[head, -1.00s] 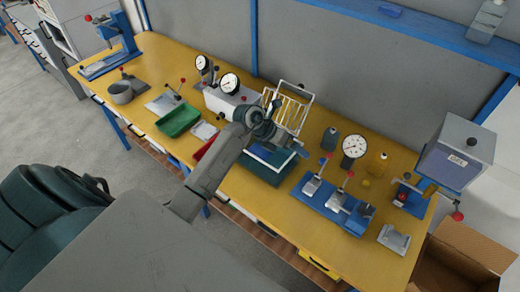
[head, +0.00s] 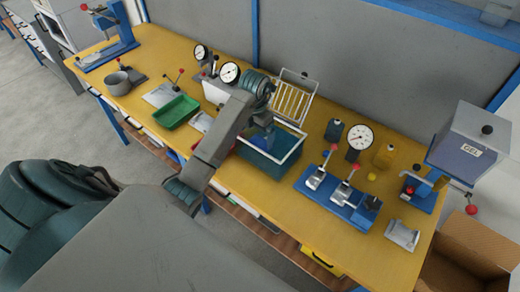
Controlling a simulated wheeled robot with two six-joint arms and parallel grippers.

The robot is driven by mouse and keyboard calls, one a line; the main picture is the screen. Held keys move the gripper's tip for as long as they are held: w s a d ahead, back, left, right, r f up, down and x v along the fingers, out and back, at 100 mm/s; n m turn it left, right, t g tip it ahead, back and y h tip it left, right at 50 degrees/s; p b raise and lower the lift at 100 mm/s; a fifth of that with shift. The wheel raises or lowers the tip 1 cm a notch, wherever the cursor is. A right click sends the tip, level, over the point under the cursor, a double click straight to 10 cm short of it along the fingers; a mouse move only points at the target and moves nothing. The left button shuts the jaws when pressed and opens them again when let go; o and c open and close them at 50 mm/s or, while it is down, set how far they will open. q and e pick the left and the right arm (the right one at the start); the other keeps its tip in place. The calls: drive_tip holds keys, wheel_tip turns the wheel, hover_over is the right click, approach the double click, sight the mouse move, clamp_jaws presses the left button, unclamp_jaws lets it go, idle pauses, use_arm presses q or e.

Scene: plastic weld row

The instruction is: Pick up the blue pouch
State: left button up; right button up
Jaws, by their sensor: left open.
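A dark teal tray with a pale rim (head: 272,164) sits on the yellow bench, right of my left forearm. A blue patch, likely the blue pouch (head: 264,143), shows inside it, partly hidden by my left gripper. My left gripper (head: 268,133) points down over the tray with its jaws open. The fingertips are small and dark, and I cannot tell whether they touch the blue patch. My right gripper is not in view.
A green tray (head: 176,112) lies to the left. An open cardboard box (head: 468,255) is at the lower right.

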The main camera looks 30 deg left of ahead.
sight(256, 144)
use_arm(q)
drive_tip(key=shift+f+b, duration=0.3)
drive_tip(key=shift+f, duration=0.3)
drive_tip(key=shift+d+f+b, duration=0.15)
drive_tip(key=shift+f+b, duration=0.45)
drive_tip(key=shift+f, duration=0.35)
drive_tip(key=shift+f+p, duration=0.6)
drive_tip(key=shift+f, duration=0.7)
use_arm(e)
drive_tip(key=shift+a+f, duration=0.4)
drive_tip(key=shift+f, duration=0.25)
use_arm(q)
drive_tip(key=shift+c, duration=0.4)
drive_tip(key=c, duration=0.7)
drive_tip(key=shift+c, duration=0.9)
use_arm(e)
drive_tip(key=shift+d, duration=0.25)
